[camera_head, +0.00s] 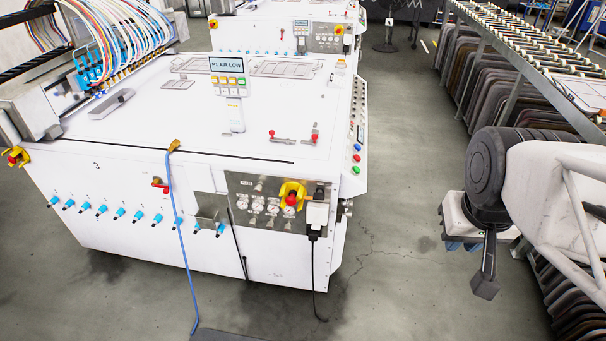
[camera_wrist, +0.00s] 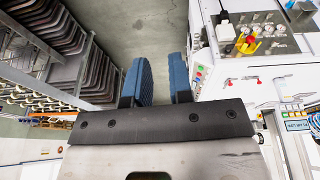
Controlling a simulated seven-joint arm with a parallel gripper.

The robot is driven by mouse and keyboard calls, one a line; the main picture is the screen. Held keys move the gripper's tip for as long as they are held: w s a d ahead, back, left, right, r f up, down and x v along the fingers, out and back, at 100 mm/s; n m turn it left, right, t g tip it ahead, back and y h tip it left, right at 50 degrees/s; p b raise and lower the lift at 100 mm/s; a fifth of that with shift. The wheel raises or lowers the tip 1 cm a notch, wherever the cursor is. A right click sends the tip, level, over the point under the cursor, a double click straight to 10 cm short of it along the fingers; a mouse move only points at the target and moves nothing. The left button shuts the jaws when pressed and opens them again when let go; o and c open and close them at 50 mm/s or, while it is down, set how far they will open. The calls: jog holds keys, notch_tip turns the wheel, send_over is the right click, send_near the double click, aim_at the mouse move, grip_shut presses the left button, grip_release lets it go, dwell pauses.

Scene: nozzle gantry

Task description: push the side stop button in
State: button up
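A red mushroom stop button in a yellow surround (camera_head: 291,197) sits on the white machine's steel front panel, left of a white plug. It also shows in the wrist view (camera_wrist: 250,44). A second red button with a yellow surround (camera_head: 16,157) is on the machine's left corner. The sloped right edge panel carries small buttons, including a red one (camera_head: 357,158). I cannot tell which is the side stop. My gripper (camera_head: 457,246) hangs right of the machine, well apart from it. In the wrist view its blue fingers (camera_wrist: 163,82) are apart with nothing between them.
The white plug (camera_head: 317,216) has a black cable hanging down. A blue hose (camera_head: 181,235) drops across the front. A rack of dark panels (camera_head: 487,75) stands at right. Bare floor (camera_head: 395,235) lies between machine and gripper.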

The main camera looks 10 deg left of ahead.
jog(key=w+a+f+n, duration=0.1)
jog(key=w, duration=0.2)
jog(key=w+a+f+n+t, duration=0.1)
jog(key=w, duration=0.3)
jog(key=w+a+f+n, duration=0.1)
jog(key=w, duration=0.2)
jog(key=shift+w+a+f, duration=0.1)
jog(key=shift+w+f, duration=0.05)
jog(key=shift+f, duration=0.25)
grip_shut()
jog(key=w+a+f+n+t, duration=0.2)
jog(key=w+a+f+n, duration=0.3)
jog(key=w+a+f, duration=0.4)
jog(key=w+a+f+n+y, duration=0.2)
jog(key=w+a+f+n, duration=0.1)
jog(key=a+f, duration=0.4)
jog(key=w+a+f+n+y, duration=0.3)
jog(key=w+a+f+n, duration=0.1)
jog(key=a, duration=0.8)
notch_tip(320, 180, down, 3)
jog(key=shift+r+n, duration=0.15)
jog(key=shift+n, duration=0.55)
